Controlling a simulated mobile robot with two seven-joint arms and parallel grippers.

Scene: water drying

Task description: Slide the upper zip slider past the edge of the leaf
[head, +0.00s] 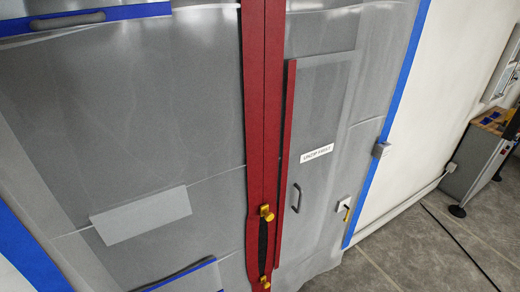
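The upper zip slider (267,212) is a small yellow piece on the wide red zip strip (262,100), which runs down a grey translucent sheet. A second yellow slider (265,282) sits lower, near the bottom edge of the picture. Between the two sliders the zip is parted in a narrow dark gap (263,243). What looks like the leaf (325,110), a tall grey panel with a red strip along its left edge, stands to the right of the zip. It has a dark handle (297,197) and a white label (317,152). Neither gripper shows.
Blue tape (400,100) edges the sheet on the right, with a small grey box (381,149) on it. A small white fitting with a yellow part (345,207) is right of the handle. A bench (480,150) stands far right. Open tiled floor (420,255) lies lower right.

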